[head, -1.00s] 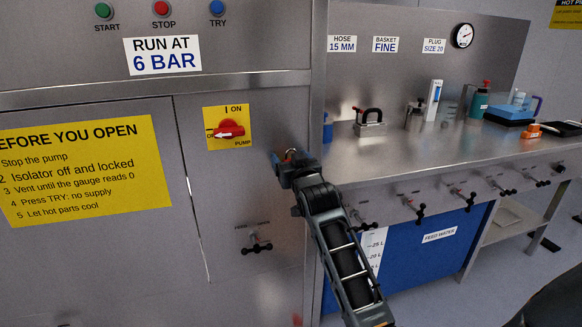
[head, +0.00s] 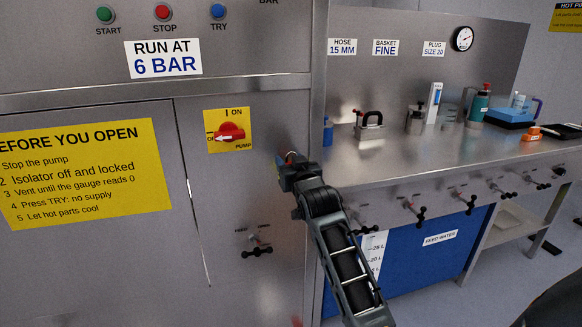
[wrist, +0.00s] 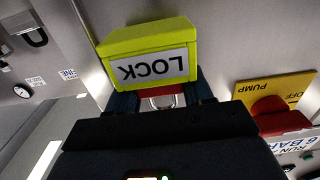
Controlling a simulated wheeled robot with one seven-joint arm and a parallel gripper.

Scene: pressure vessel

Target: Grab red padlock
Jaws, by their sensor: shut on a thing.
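The red padlock shows in the wrist view as a strip of red body (wrist: 168,100) with a pale metal shackle, between the fingers of my gripper (wrist: 161,97). My gripper is shut on it. A yellow-green block marked LOCK (wrist: 150,66) is right beside the padlock and hides part of it; I cannot tell whether they touch. In the head view, my gripper (head: 287,163) is in front of the steel panel, to the lower right of the pump switch, with only a small reddish bit showing at its tip.
The pump isolator (head: 228,131) has a red handle pointing towards OFF. A steel bench (head: 440,150) to the right holds a black-handled weight-like item (head: 369,125), flasks and bottles. Several black-handled valves (head: 415,211) stick out below its edge.

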